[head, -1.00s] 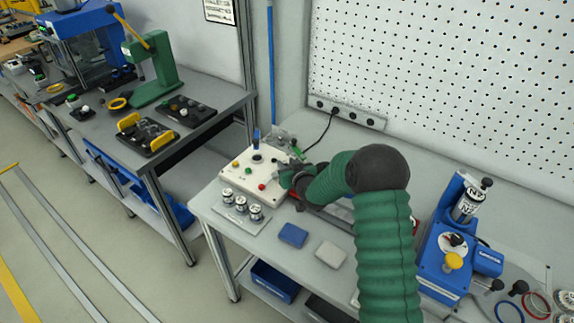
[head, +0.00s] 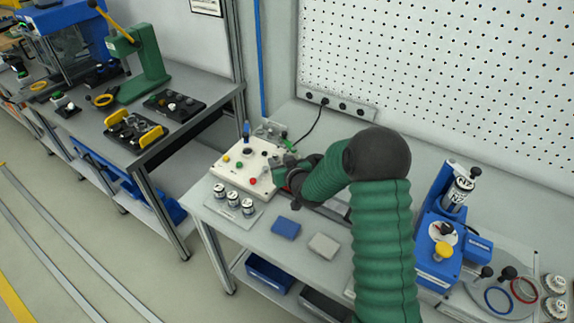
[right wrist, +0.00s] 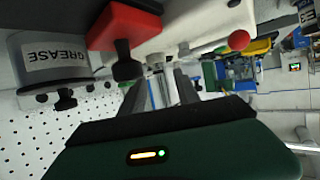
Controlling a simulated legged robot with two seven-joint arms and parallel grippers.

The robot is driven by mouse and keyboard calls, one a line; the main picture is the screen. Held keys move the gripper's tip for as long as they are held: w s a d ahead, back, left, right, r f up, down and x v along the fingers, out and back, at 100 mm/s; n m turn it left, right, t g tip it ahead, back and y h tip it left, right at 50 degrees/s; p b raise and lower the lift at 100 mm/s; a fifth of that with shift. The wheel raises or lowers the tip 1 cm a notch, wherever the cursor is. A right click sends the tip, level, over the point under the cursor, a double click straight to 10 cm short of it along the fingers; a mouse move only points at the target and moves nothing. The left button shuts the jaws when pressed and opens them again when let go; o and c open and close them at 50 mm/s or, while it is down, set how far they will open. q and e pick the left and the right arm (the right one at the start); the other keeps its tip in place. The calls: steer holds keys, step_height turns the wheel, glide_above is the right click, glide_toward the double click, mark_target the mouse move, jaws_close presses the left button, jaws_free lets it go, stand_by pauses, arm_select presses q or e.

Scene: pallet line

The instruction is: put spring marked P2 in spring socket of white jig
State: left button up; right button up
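The white jig (head: 232,168) lies at the left end of the bench, with coloured knobs and a blue upright piece on top. My right gripper (head: 281,171) is at the jig's right side, partly hidden by its own arm. In the right wrist view my right fingers (right wrist: 166,88) point at the jig's pale body (right wrist: 202,22). A pale metallic cylindrical piece (right wrist: 156,60) shows at the fingertips; I cannot tell whether it is held or part of the jig. No P2 mark is readable, so I cannot identify that spring. My left gripper is not in view.
Several labelled cylinders (head: 232,200) stand on a plate before the jig. A blue block (head: 286,228) and a beige block (head: 323,246) lie nearby. A blue press (head: 438,240) stands at right. The wrist view shows a grease can (right wrist: 62,62) and red block (right wrist: 122,25) close by.

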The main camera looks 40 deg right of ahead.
steer(key=v, duration=0.8)
steer(key=shift+r, duration=0.3)
steer(key=s+a+f+g, duration=0.1)
steer(key=a, duration=0.1)
steer(key=s+a+f+n+g+y, duration=0.1)
steer(key=s+a, duration=0.1)
steer(key=a, duration=0.1)
steer(key=s+a+f+g, duration=0.1)
steer(key=a, duration=0.2)
steer(key=shift+s+f+g+y, duration=0.1)
steer(key=shift+s+g+y, duration=0.15)
steer(key=shift+g+y, duration=0.05)
steer(key=s+a+g, duration=0.1)
steer(key=s+a, duration=0.1)
steer(key=s+a+f+g, duration=0.1)
steer(key=s+a, duration=0.1)
steer(key=shift+s+a+f+n+y, duration=0.1)
steer(key=shift+s+f+n+y, duration=0.1)
steer(key=shift+s+n+y, duration=0.2)
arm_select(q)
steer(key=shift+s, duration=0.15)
arm_select(e)
steer(key=s+a+f+n+g, duration=0.1)
steer(key=s+a+g, duration=0.3)
steer(key=s, duration=0.8)
steer(key=a, duration=0.2)
steer(key=shift+a+g+y, duration=0.35)
steer(key=shift+g+y, duration=0.05)
